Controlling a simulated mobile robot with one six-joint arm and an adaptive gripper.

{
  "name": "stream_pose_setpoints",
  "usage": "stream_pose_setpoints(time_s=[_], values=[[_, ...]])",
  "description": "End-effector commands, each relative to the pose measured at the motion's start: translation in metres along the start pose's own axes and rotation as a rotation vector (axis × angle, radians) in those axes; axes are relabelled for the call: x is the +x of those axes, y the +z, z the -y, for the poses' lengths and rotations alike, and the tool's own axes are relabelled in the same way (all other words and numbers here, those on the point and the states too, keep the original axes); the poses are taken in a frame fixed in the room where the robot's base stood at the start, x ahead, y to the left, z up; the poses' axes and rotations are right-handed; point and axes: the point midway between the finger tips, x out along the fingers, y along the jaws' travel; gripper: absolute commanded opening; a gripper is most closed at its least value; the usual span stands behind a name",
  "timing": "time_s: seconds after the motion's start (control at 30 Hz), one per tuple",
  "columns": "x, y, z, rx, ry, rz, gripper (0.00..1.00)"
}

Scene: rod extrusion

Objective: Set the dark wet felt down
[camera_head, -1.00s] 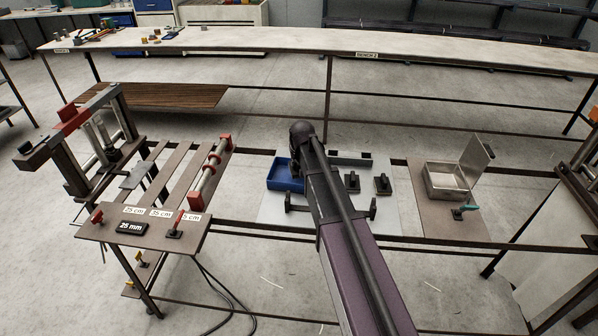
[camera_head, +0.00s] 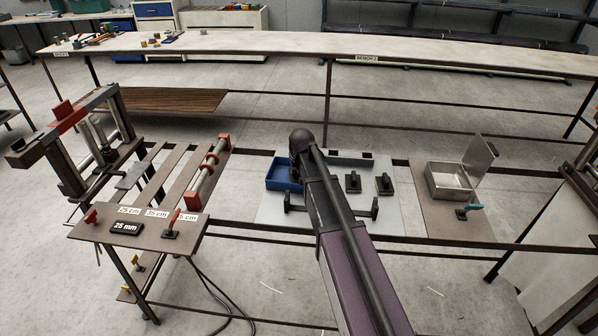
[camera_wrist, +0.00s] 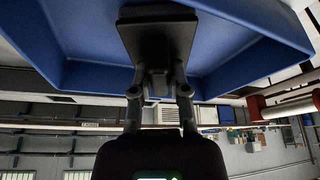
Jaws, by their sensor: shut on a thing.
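My gripper (camera_wrist: 158,88) is shut on a dark block with a flat, dark rectangular pad (camera_wrist: 158,42), which I take to be the dark wet felt. In the wrist view the pad lies in front of the blue tray (camera_wrist: 85,25); I cannot tell whether it touches the tray. In the head view the blue tray (camera_head: 284,184) sits at the left of the pale grey board, partly behind my arm. My arm hides the gripper and the felt there.
Two dark handled blocks, one (camera_head: 353,183) beside the other (camera_head: 384,185), stand on the grey board (camera_head: 375,225) right of my arm. An open metal box (camera_head: 450,182) stands further right. A frame with red-ended rollers (camera_head: 207,172) is at left.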

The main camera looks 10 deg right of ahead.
Motion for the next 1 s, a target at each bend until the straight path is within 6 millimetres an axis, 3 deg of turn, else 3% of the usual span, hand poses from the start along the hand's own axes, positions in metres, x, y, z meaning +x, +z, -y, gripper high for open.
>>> stream_pose_setpoints(time_s=[0.27,0.3,0.4,1.0], values=[[0.0040,0.0016,0.0003,0.000,0.000,0.000,0.00],[0.0027,0.0010,0.0003,0.000,0.000,0.000,0.33],[0.0025,0.0010,0.0004,0.000,0.000,0.000,0.56],[-0.0039,-0.0004,0.0006,-0.001,0.000,0.000,0.56]])
